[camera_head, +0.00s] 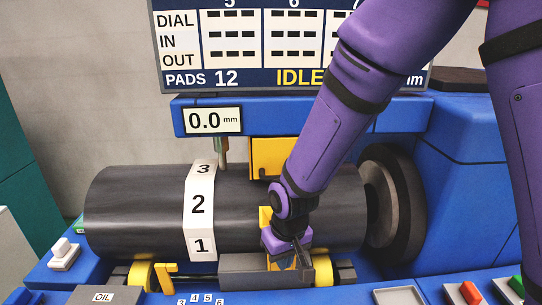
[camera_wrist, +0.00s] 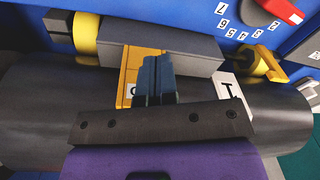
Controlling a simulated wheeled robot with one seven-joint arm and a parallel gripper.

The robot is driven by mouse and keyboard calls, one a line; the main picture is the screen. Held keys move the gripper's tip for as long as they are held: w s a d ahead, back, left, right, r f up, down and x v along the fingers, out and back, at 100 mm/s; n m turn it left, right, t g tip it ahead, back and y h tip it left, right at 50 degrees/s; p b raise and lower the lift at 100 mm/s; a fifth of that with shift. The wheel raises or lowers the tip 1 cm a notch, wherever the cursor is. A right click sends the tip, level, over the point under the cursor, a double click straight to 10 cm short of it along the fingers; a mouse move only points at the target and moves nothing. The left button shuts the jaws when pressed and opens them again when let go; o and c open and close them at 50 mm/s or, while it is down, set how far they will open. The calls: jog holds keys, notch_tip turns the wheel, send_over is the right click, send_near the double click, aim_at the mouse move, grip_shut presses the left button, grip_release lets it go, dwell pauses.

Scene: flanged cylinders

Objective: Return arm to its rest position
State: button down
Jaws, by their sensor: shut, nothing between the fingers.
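My purple arm reaches down from the upper right in the head view, and my gripper (camera_head: 288,262) is low in front of the large dark cylinder (camera_head: 130,212). In the wrist view my gripper (camera_wrist: 156,60) shows two blue-grey fingers pressed together with nothing between them. The fingers point toward a grey block (camera_head: 240,268) between the yellow rollers and overlap a yellow plate (camera_wrist: 130,72) in the picture. I cannot tell whether the fingertips touch either one. The arm hides part of the cylinder and of the machine behind it.
The cylinder bears a white strip (camera_head: 199,205) numbered 1 to 3 and lies on yellow rollers (camera_head: 142,275) against a dark round flange (camera_head: 395,205). A display panel (camera_head: 240,78) reading IDLE and a 0.0 mm readout (camera_head: 212,120) stand behind. Switches line the blue front edge.

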jog(key=d+r+m+t, duration=0.2)
jog(key=d+r, duration=1.3)
jog(key=r, duration=0.3)
jog(key=s+d+r+m+t, duration=0.2)
jog(key=s+d+r+m, duration=0.1)
jog(key=s+d+r, duration=0.7)
jog(key=s+d, duration=0.2)
jog(key=s, duration=0.2)
jog(key=shift+d+t+h, duration=0.3)
jog(key=shift+d+h, duration=0.05)
jog(key=shift+h, duration=0.05)
